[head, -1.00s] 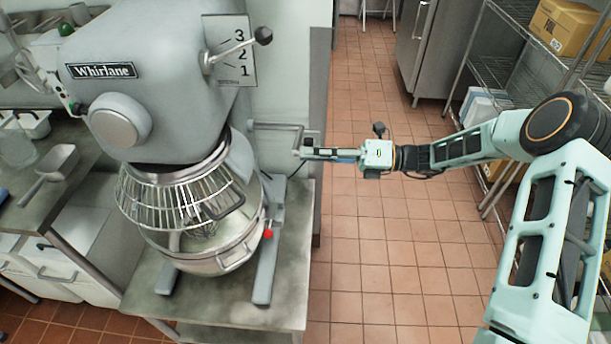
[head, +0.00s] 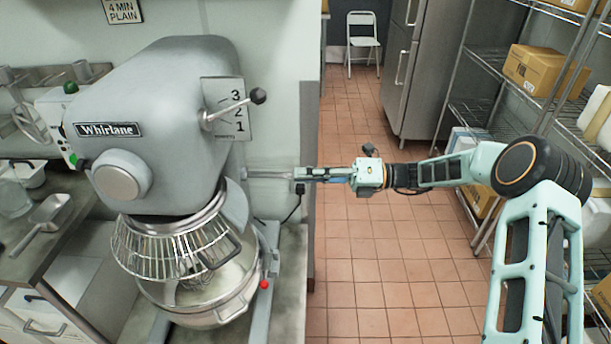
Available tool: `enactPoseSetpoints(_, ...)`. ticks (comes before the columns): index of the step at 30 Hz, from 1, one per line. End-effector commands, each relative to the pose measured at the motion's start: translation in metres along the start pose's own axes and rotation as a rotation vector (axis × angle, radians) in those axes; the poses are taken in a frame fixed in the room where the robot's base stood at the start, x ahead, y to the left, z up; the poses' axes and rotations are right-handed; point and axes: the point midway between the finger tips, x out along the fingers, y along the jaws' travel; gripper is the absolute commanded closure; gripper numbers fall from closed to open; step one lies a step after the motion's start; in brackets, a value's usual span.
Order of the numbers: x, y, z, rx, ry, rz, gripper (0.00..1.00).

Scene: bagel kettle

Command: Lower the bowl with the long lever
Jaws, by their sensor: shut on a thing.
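The grey mixer (head: 150,125) stands at the left. Its steel bowl (head: 205,312) hangs below the wire guard (head: 150,252), and a whisk shows partly inside it. The long lever (head: 262,175) is a grey bar sticking out to the right from behind the mixer's column, roughly level in the picture. My gripper (head: 302,176) reaches in from the right and is shut on the lever's outer end. The fingers hide that end, and the column hides the lever's root.
A shorter, black-knobbed speed lever (head: 236,108) sits above by the 3-2-1 plate. A counter with a metal scoop (head: 45,220) is at left. Wire shelves with boxes (head: 540,72) stand at right. The tiled floor (head: 375,250) is clear; a folding chair (head: 362,42) stands far back.

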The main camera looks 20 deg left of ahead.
Motion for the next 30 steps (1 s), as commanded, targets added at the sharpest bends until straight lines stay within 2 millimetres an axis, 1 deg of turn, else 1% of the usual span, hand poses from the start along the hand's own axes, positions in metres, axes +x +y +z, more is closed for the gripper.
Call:
enactPoseSetpoints(1, 0.000, 0.005, 0.008, -0.011, -0.013, 0.004, 1.00)
enactPoseSetpoints(2, 0.000, 0.005, 0.009, -0.011, -0.013, 0.004, 0.83)
enactPoseSetpoints(6, 0.000, 0.004, 0.007, -0.009, -0.011, 0.003, 0.68)
enactPoseSetpoints(7, 0.000, 0.004, 0.007, -0.009, -0.010, 0.002, 0.66)
enactPoseSetpoints(14, 0.000, 0.002, 0.005, -0.006, -0.008, 0.001, 0.66)
enactPoseSetpoints(17, -0.005, 0.002, 0.005, -0.006, -0.009, 0.000, 0.66)
enactPoseSetpoints(20, -0.017, 0.001, 0.005, -0.007, -0.010, -0.002, 0.66)
enactPoseSetpoints(30, -0.087, 0.001, 0.005, -0.007, -0.011, 0.000, 0.66)
